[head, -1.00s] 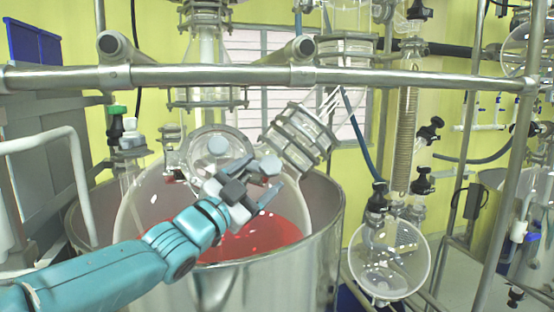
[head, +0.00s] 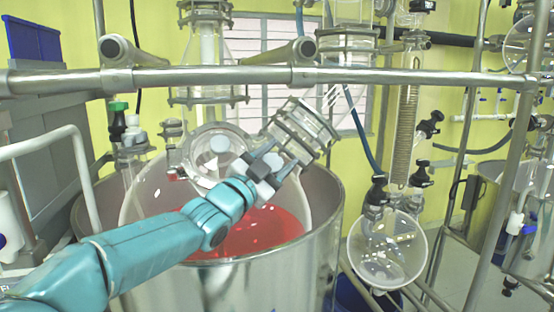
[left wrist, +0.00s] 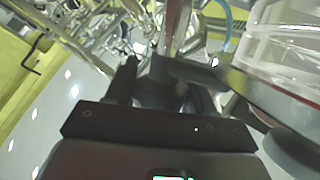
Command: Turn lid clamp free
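A slanted glass neck with a metal ring clamp (head: 301,133) rises from the lid of the glass reactor (head: 150,200), which holds red liquid. Grey flange hardware sits on the lid (head: 205,165). My left gripper (head: 277,163) is over the lid at the lower left of this clamp, its fingers pointing up and right at it. In the left wrist view its dark fingers (left wrist: 162,85) stand apart with a dark piece between them, and I cannot tell whether they touch it. A long grey bar (left wrist: 240,88) runs right from there. My right gripper is not in view.
A horizontal metal rail (head: 400,78) crosses in front, above my left arm. The steel jacket (head: 270,272) surrounds the reactor. A white bent pipe (head: 80,170) stands at left.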

